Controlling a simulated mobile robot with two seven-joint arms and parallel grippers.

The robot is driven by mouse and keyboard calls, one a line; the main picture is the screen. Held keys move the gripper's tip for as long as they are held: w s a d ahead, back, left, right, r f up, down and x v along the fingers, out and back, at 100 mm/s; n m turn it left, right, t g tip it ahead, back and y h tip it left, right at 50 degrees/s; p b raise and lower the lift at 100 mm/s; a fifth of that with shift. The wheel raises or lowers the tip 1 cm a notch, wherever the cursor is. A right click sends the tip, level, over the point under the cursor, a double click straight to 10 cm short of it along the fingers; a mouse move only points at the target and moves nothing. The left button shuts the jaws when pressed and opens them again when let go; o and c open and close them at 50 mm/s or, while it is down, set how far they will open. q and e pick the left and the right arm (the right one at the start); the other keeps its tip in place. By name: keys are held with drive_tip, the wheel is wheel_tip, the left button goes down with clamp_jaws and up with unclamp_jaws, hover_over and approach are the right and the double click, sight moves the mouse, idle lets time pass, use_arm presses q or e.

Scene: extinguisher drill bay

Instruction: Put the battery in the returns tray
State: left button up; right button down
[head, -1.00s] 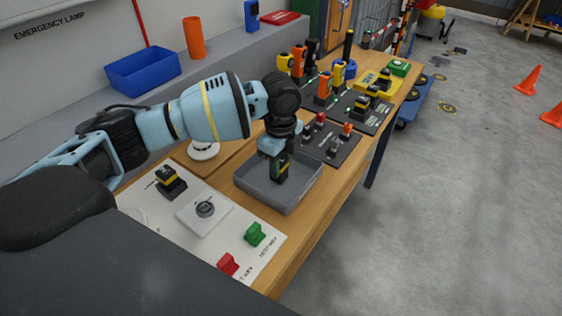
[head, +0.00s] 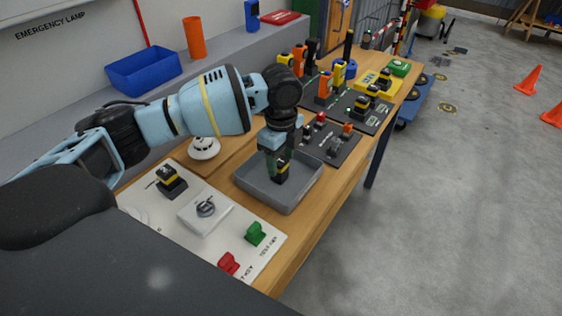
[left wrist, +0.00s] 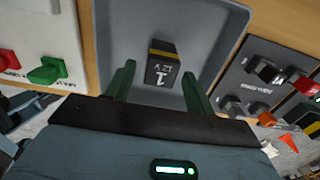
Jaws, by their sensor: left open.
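The battery (head: 281,177) is black with a yellow band and sits inside the grey tray (head: 302,194), on its floor. In the left wrist view the battery (left wrist: 161,66) shows its top end, marked "1" and "12 V", and the tray wall (left wrist: 222,22) is around it. My left gripper (head: 277,163) is over the tray, just above the battery. Its green fingers (left wrist: 157,82) are open, one on each side of the battery, with visible gaps. My right gripper is not in view.
A white panel (head: 243,236) with another battery (head: 169,181), a knob and red and green switches lies in front of the tray. A dark board (head: 333,152) with small switches is behind it. Chargers and tools fill the far bench. A smoke detector (head: 204,147) is left of the tray.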

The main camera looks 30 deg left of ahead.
sight(282, 161)
use_arm(q)
wheel_tip(282, 161, up, 10)
drive_tip(key=shift+r, duration=0.25)
drive_tip(key=shift+d, duration=0.1)
idle(1.5)
